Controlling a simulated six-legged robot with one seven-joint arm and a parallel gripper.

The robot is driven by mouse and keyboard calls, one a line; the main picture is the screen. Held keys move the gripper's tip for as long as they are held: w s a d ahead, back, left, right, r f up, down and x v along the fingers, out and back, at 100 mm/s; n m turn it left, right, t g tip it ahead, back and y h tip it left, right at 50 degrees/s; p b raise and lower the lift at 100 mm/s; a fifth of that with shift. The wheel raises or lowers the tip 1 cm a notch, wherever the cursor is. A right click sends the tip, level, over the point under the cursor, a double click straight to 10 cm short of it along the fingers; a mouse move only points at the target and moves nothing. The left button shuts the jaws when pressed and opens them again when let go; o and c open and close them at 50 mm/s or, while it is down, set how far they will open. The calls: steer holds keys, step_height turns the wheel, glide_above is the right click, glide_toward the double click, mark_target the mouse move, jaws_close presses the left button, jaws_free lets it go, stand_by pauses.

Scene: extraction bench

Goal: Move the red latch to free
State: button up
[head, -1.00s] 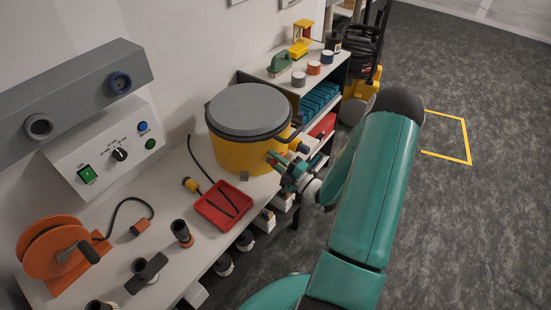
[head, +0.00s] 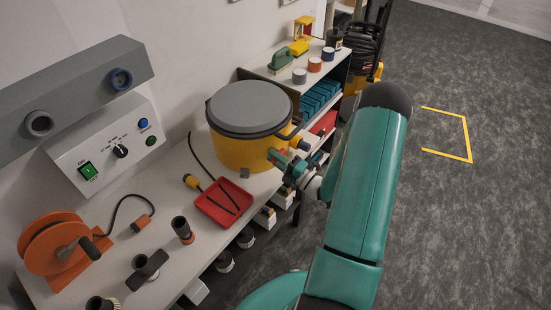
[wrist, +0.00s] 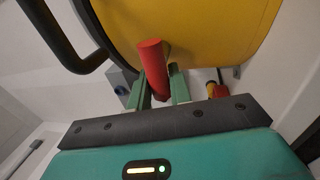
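The red latch (wrist: 152,65) is a short red rod beside the yellow drum (wrist: 200,25) in the wrist view. In the head view the yellow drum (head: 238,152) with its grey lid stands on the bench; I cannot make out the latch clearly there. My gripper (head: 281,160) is at the drum's right side. In the wrist view my gripper (wrist: 160,92) has its two green fingers apart, with the lower part of the latch between them. The left finger lies close against the latch and a gap shows on the right; contact is unclear.
A red tray (head: 222,204) and an orange reel (head: 60,250) lie on the bench left of the drum. A grey control box (head: 115,150) stands behind. A shelf with blue boxes (head: 318,98) is beyond the drum. The floor at right is clear.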

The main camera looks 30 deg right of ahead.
steer(key=o, duration=0.4)
steer(key=shift+d, duration=0.1)
steer(key=v, duration=1.3)
steer(key=shift+s+d+f, duration=0.1)
steer(key=shift+s+f, duration=0.05)
steer(key=shift+s, duration=0.2)
steer(key=shift+d, duration=0.1)
